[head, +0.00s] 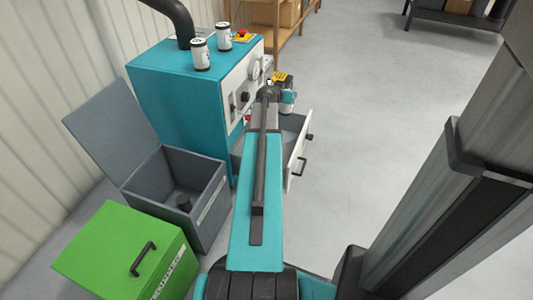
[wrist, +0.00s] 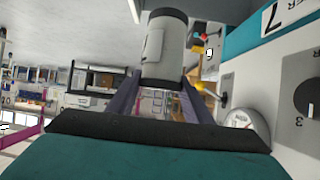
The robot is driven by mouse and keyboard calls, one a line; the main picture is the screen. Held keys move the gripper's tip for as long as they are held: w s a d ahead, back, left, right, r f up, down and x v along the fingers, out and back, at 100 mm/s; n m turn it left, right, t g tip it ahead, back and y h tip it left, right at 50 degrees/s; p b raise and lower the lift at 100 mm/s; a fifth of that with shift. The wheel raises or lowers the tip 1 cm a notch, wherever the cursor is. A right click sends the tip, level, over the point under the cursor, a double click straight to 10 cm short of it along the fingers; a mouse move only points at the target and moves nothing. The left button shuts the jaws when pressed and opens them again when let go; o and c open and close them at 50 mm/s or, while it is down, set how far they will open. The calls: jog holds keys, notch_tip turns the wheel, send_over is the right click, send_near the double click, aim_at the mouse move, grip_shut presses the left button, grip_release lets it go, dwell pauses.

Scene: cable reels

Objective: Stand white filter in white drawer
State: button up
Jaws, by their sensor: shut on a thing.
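My gripper (wrist: 160,84) is shut on a white filter (wrist: 166,46), a pale cylinder with dark ends, seen between the two fingers in the wrist view. In the head view my arm reaches forward over the side of the teal machine, and its end hides most of the gripper and the held filter. The white drawer (head: 297,160) is pulled out at the machine's lower front, below my arm's end. Its pale front has a dark handle. My arm covers part of the drawer, so its inside shows only partly.
Two white cylinders (head: 200,54) with dark ends stand on the teal machine (head: 160,90), near a red button. A grey box (head: 205,215) stands open with a dark object inside. A green box (head: 110,250) is closed. Floor (head: 390,110) to the right is clear.

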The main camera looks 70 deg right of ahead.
jog(key=w+a+f, duration=0.1)
jog(key=a+f, duration=0.1)
jog(key=f, duration=0.5)
jog(key=w+a+f+n+t+b, duration=0.1)
jog(key=a+f, duration=0.2)
jog(key=f, duration=0.5)
jog(key=shift+a, duration=0.3)
jog(key=shift+f+b, duration=1.3)
jog(key=shift+f, duration=1.25)
jog(key=shift+f+b, duration=1.15)
jog(key=shift+f, duration=1.35)
jog(key=shift+f, duration=0.15)
jog(key=o, duration=1.1)
